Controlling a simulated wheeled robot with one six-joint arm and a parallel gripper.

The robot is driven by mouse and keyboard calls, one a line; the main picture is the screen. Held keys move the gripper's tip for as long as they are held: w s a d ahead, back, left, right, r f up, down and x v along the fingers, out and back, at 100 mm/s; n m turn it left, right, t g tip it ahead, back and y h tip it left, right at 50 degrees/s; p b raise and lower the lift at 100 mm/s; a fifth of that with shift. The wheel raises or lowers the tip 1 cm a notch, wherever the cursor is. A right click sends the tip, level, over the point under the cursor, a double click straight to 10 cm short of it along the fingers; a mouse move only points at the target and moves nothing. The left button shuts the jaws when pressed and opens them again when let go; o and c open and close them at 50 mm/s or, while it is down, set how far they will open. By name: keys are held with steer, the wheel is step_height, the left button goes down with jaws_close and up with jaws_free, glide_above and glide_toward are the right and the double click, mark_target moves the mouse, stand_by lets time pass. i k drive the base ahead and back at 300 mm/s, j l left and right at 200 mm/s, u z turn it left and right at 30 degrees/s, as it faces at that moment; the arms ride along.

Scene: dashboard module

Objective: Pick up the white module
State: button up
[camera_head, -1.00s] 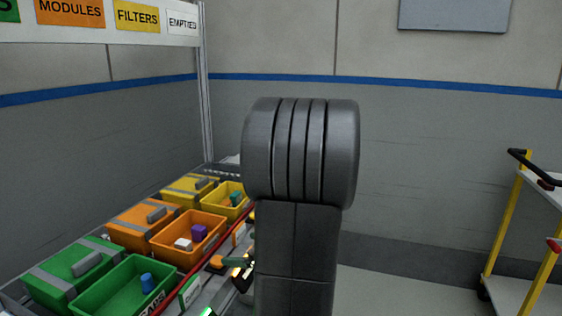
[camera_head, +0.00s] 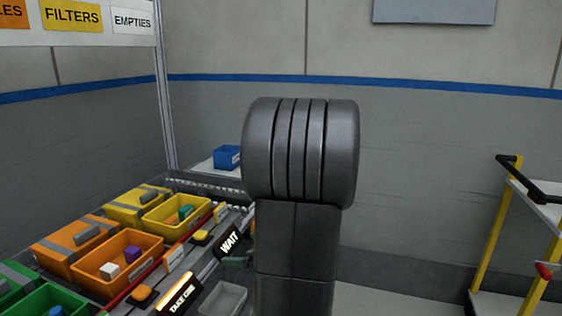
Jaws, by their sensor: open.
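The white module (camera_head: 109,270) is a small white block lying in the open orange bin (camera_head: 150,262) at the lower left. A purple block (camera_head: 133,254) lies beside it in the same bin. My arm fills the middle of the view and stands to the right of the bins. I do not see my gripper's fingers; they are hidden or out of frame. Nothing covers the white module.
A yellow bin (camera_head: 162,228) with a teal item and a green bin (camera_head: 78,298) with a blue item flank the orange one. Lidded boxes stand behind them. Lit signs (camera_head: 180,296) and a grey tray (camera_head: 222,298) are in front. A yellow-framed cart (camera_head: 487,236) stands at the right.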

mark_target(109, 272)
steer(key=i+l, duration=0.2)
steer(key=l, duration=0.2)
steer(key=i+l, duration=0.2)
steer(key=l, duration=0.15)
steer(key=l+u, duration=0.1)
steer(key=u, duration=1.25)
